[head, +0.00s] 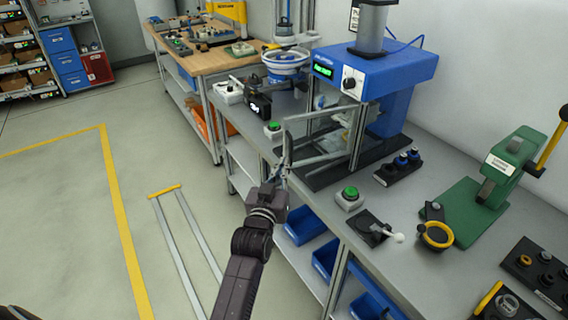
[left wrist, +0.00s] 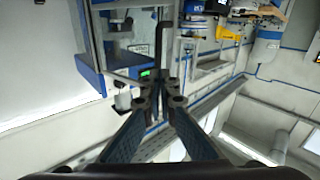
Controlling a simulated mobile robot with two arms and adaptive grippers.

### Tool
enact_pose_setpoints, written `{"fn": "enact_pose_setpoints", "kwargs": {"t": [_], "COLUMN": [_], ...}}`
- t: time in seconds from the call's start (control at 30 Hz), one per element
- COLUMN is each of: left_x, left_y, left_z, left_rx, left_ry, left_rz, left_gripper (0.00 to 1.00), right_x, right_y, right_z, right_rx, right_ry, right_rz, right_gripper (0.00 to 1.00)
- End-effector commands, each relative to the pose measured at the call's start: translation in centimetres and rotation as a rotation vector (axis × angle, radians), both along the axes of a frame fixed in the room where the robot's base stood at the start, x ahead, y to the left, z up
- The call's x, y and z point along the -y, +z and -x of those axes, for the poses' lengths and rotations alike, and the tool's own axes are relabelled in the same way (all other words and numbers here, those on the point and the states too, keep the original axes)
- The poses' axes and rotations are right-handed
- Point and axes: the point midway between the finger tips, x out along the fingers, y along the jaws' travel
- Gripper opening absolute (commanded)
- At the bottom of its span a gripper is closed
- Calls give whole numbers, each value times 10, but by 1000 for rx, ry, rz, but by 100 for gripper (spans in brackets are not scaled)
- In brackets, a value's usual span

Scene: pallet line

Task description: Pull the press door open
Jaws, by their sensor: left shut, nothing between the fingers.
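The press (head: 390,75) is blue with a grey cylinder on top and a lit green display, and stands on the grey bench. Its door (head: 325,158) shows as a pale frame with a clear pane, at the press's left front. I cannot tell exactly how far it stands open. A dark upright handle bar with a bent end (left wrist: 160,42) shows just beyond my fingertips in the left wrist view. My left gripper (head: 284,172) is at the door's outer left edge, shut and empty; its fingertips (left wrist: 160,82) meet close to the bar. Contact is unclear.
A green-button box (head: 349,198), a black lever block (head: 371,228) and a green hand press (head: 490,180) stand on the bench to the right. Another button box (head: 273,129) and a white bowl feeder (head: 286,66) lie left.

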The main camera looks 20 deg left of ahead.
Motion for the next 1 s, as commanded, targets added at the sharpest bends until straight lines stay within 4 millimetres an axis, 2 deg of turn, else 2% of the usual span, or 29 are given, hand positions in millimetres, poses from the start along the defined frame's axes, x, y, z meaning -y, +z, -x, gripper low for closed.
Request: {"fn": "enact_pose_setpoints", "kwargs": {"t": [0.07, 0.27, 0.4, 0.53, 0.63, 0.77, 0.87, 1.0], "left_x": [-8, -32, -44, -51, -54, -55, -56, -57], "left_y": [-8, -21, -25, -26, -26, -25, -23, -22], "left_z": [3, 14, 22, 28, 31, 31, 25, 6], "left_rx": [13, 71, 111, 137, 146, 152, 154, 153], "left_ry": [4, 4, -5, -15, -20, -25, -26, -26], "left_rz": [126, 645, 1014, 1279, 1410, 1489, 1499, 1496], "left_gripper": [0, 0, 0, 0, 0, 0, 0, 0], "right_x": [0, 0, 0, 0, -1, -1, -1, -1], "right_y": [-10, -32, -45, -53, -56, -57, -55, -51], "right_z": [0, 0, 0, 0, 0, 0, 0, 0], "right_rx": [0, 0, 0, 0, 0, 0, 0, 0], "right_ry": [0, 0, 0, -1, 0, 0, 0, 0], "right_rz": [0, 0, 0, -1, -1, -1, -1, -1], "right_gripper": [40, 40, 40, 40, 40, 40, 40, 40]}}
